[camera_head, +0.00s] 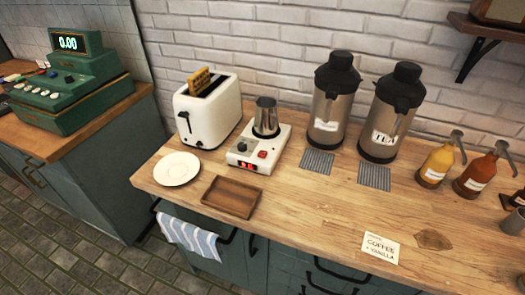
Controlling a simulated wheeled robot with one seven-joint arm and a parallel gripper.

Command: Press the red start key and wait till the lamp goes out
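A white appliance (275,148) stands on the wooden counter, with a metal cup (266,117) upright on top. A small red key (262,154) sits on the right of its sloped front panel. A dark knob (242,146) is to the left of the key. A small dark display (247,166) with red glowing marks is on the front face; its figures are too small to read. I cannot make out a separate lamp. My gripper is not in view.
A white toaster (208,112) holding a slice of bread stands behind left of the appliance. A white plate (176,169) and wooden tray (231,197) lie in front. Two steel urns (333,98) stand to the right.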

